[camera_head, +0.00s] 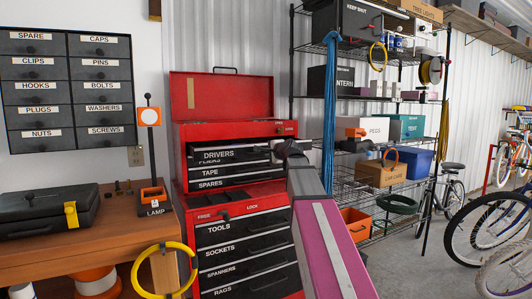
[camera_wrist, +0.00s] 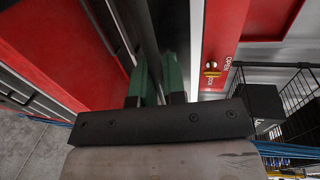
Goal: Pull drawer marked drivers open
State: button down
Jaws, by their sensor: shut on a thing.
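The drawer marked DRIVERS (camera_head: 218,155) is the black top drawer of the red tool chest (camera_head: 182,150). Its front stands out from the chest and partly covers the label of the drawer below, so it is partly open. My gripper (camera_head: 280,150) is at the right part of this drawer's front. In the wrist view my gripper's green fingers (camera_wrist: 159,82) are shut on a dark bar, the drawer's handle (camera_wrist: 150,45). The drawer's inside is hidden in both views.
The drawers TAPE (camera_head: 232,172) and SPARES (camera_head: 235,183) below look shut. The chest's red lid (camera_head: 235,95) is up. A lock plate marked OPEN and LOCK (camera_wrist: 211,68) shows in the wrist view. A wire shelf (camera_head: 345,98) stands close on the right; a wooden bench (camera_head: 95,240) is left.

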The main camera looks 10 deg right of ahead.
jog(key=v, duration=0.3)
jog(key=shift+s+f, duration=0.15)
jog(key=shift+f, duration=0.2)
jog(key=c, duration=1.2)
grip_release()
jog(key=v, duration=1.1)
